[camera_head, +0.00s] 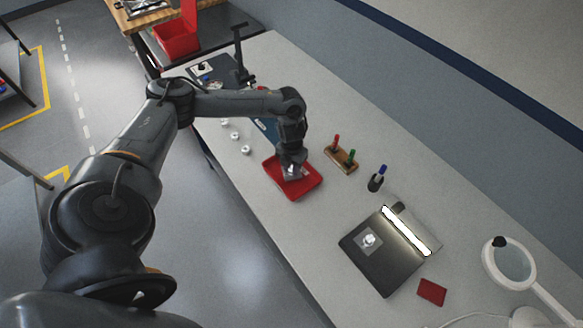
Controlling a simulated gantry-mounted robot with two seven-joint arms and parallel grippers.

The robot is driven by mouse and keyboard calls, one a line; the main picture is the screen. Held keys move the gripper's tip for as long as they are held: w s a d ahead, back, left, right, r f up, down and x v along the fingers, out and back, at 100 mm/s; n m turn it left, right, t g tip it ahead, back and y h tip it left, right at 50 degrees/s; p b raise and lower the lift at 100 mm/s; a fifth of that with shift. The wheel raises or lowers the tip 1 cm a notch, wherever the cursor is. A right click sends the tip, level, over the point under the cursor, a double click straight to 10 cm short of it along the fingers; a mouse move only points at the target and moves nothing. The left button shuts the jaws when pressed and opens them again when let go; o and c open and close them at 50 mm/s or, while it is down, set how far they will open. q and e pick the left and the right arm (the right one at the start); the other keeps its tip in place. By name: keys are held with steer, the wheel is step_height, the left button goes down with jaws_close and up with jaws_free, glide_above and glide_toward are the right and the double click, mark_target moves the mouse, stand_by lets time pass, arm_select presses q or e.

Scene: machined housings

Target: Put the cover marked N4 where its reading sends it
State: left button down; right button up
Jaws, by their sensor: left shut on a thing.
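My left gripper (291,168) points down over the red tray (306,190). It is shut on a small grey metal part, mostly hidden by the fingers, low over or inside the tray. I cannot tell whether the part touches the tray floor. No N4 mark or reading is legible at this size. Another pale metal part (369,239) sits on a dark plate (385,274) beside a bright light bar (406,231). Several small pale round parts (235,136) stand in a row near the table's left edge. My right gripper is out of view.
A wooden block (341,160) with red and green handles stands right of the tray, then a dark cup (376,183) with pens. A red pad (432,291) and ring magnifier (509,262) are at lower right. The table (310,237) is clear below the tray.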

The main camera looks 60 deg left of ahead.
arm_select(q)
steer(key=shift+f, duration=0.55)
steer(key=shift+f, duration=0.2)
steer(key=c, duration=0.9)
jaws_free()
steer(key=shift+r, duration=0.1)
steer(key=shift+r, duration=0.1)
